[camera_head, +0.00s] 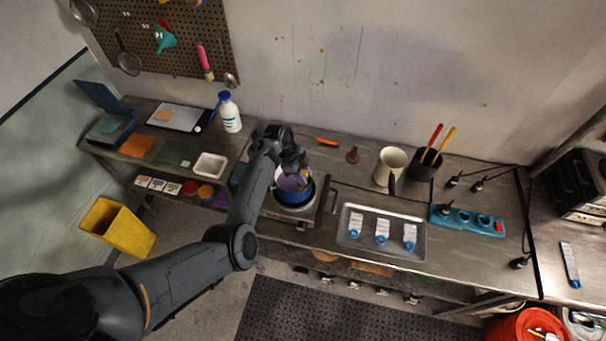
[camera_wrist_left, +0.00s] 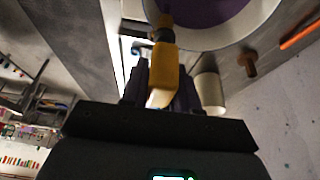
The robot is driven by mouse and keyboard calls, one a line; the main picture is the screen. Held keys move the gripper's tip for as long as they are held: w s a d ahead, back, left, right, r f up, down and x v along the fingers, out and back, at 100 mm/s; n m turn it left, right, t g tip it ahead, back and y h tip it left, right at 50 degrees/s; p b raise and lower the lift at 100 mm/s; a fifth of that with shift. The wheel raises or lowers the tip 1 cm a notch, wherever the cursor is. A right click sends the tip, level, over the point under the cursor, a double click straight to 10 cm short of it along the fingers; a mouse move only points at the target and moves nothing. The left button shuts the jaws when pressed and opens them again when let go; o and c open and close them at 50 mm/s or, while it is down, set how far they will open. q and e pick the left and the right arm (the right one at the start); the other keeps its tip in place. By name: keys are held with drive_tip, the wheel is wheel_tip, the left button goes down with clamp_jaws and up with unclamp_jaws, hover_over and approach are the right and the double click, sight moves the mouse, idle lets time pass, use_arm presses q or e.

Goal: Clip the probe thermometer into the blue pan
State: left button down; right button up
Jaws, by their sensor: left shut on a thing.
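The blue pan (camera_head: 296,198) stands on a hot plate left of centre, with purple contents inside. Its purple inside (camera_wrist_left: 205,8) also shows at the top of the wrist view. My left gripper (camera_head: 296,170) is over the pan's far side and hides part of it. In the wrist view my left gripper (camera_wrist_left: 160,92) is shut on a yellow thing with a dark end, which appears to be the probe thermometer (camera_wrist_left: 165,72). Its dark end is close to the pan's pale rim; I cannot tell whether they touch. My right gripper is not in view.
A white bottle (camera_head: 231,113) with a blue top stands behind and left of the pan. An orange tool (camera_head: 327,142) lies behind the pan.

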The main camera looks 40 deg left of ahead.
use_arm(q)
drive_tip(key=c, duration=0.8)
unclamp_jaws()
drive_tip(key=shift+r, duration=0.15)
drive_tip(key=b+v, duration=0.1)
drive_tip(key=v, duration=0.9)
drive_tip(key=shift+s+a+r, duration=0.15)
drive_tip(key=shift+a+r, duration=0.05)
drive_tip(key=s+a+f+n+y, duration=0.1)
drive_tip(key=s+f+n+y, duration=0.15)
drive_tip(key=s, duration=0.35)
drive_tip(key=s+f+n+y, duration=0.2)
drive_tip(key=s+n+y, duration=0.15)
drive_tip(key=s, duration=0.25)
drive_tip(key=s+d+n, duration=0.1)
drive_tip(key=s+d, duration=0.5)
drive_tip(key=s+d+r+n+t+h, duration=0.1)
drive_tip(key=s+d+n, duration=0.1)
drive_tip(key=s+d, duration=0.4)
drive_tip(key=s+d+n+h, duration=0.1)
drive_tip(key=s+d+n, duration=0.1)
drive_tip(key=s+d, duration=0.4)
drive_tip(key=shift+s+d+r+t, duration=0.1)
drive_tip(key=shift+d+r+t, duration=0.1)
drive_tip(key=shift+d, duration=0.25)
drive_tip(key=shift+s+d+r+t, duration=0.1)
drive_tip(key=shift+d+r+t, duration=0.1)
drive_tip(key=shift+d, duration=0.2)
